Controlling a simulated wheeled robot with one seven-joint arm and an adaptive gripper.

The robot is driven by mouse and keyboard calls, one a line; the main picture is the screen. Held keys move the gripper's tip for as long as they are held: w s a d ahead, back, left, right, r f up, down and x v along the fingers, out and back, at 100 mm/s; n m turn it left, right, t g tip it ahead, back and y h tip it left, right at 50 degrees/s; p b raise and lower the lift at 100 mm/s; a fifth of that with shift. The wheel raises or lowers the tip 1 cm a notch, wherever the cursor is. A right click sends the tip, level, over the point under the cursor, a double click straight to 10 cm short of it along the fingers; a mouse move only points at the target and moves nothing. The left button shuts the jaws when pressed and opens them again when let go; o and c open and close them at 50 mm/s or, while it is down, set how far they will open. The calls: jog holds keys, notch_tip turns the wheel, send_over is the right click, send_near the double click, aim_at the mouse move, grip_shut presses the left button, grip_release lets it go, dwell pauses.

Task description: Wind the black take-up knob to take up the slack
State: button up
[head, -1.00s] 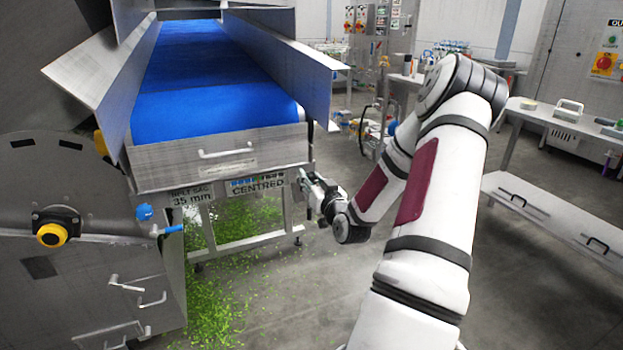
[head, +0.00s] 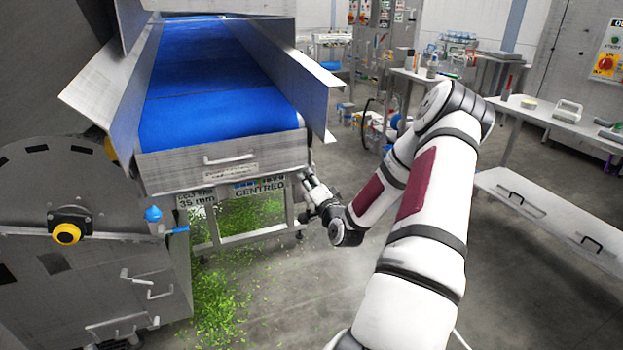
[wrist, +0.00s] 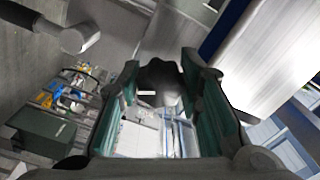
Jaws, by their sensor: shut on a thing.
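The black take-up knob (wrist: 160,76) shows in the wrist view between the green-padded fingers of my gripper (wrist: 161,88). The fingers are closed on its sides. In the head view my gripper (head: 308,180) is at the front right corner of the conveyor, under the tray edge, and hides the knob there. The blue belt (head: 215,110) runs away from me between steel side guards. A sag readout (head: 197,200) under the left front reads 35 mm. A sign beside it reads CENTRED (head: 260,189).
A steel drum machine (head: 75,200) with a yellow knob stands at left. Green leaf scraps (head: 230,290) litter the floor under the conveyor. A steel bench (head: 560,125) stands at right. The floor between is clear.

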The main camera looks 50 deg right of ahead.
jog(key=m+p, duration=0.4)
jog(key=m, duration=0.3)
jog(key=shift+s+r, duration=0.1)
jog(key=m+p, duration=0.2)
jog(key=m, duration=0.2)
jog(key=shift+m, duration=0.4)
jog(key=shift+m+p, duration=0.45)
jog(key=shift+m, duration=1.25)
jog(key=o, duration=1.2)
jog(key=shift+c, duration=0.2)
jog(key=v, duration=1.2)
jog(key=shift+d, duration=0.1)
